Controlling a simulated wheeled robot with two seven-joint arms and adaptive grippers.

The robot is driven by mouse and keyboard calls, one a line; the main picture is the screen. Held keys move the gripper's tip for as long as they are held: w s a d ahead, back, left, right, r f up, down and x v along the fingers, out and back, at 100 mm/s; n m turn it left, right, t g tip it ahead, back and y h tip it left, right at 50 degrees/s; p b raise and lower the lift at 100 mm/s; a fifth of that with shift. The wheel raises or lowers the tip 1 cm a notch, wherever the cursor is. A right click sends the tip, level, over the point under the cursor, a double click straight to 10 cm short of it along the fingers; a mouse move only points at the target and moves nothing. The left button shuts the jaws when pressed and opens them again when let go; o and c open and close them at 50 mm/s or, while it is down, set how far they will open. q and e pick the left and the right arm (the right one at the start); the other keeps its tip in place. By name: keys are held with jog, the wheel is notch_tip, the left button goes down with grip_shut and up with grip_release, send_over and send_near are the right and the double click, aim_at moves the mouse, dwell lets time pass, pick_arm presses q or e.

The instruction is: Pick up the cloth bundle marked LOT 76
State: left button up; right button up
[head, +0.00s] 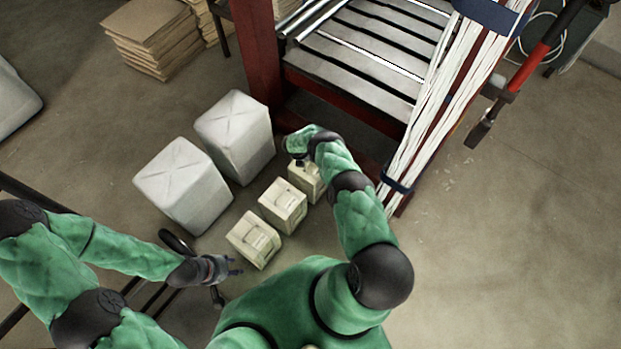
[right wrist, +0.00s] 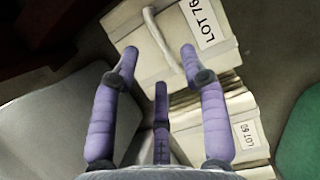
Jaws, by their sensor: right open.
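The LOT 76 cloth bundle (right wrist: 222,52) is a pale cream block with a strap handle (right wrist: 163,38) and a white printed label, at the top of the right wrist view. It appears to be the farthest of three small bundles in the head view (head: 309,184), partly hidden by my right arm. My right gripper (right wrist: 159,62) is open, its purple-looking fingers spread over the near side of this bundle, with the strap between the two outer tips. Contact cannot be told. My left gripper (head: 232,272) is empty, fingers apart, beside the nearest small bundle.
Two more small bundles, middle (head: 281,206) and near (head: 253,240), stand in a row. Two large white bundles (head: 183,186) (head: 236,136) stand left of them. A red-framed slatted rack (head: 350,68) stands behind, close to my right arm.

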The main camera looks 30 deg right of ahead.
jog(key=b+x, duration=0.2)
jog(key=x, duration=0.2)
jog(key=shift+f+b, duration=0.25)
jog(key=shift+b, duration=0.15)
grip_shut()
jog(key=shift+w+d+r, duration=0.1)
jog(key=shift+w+r, duration=0.05)
jog(key=shift+r, duration=0.05)
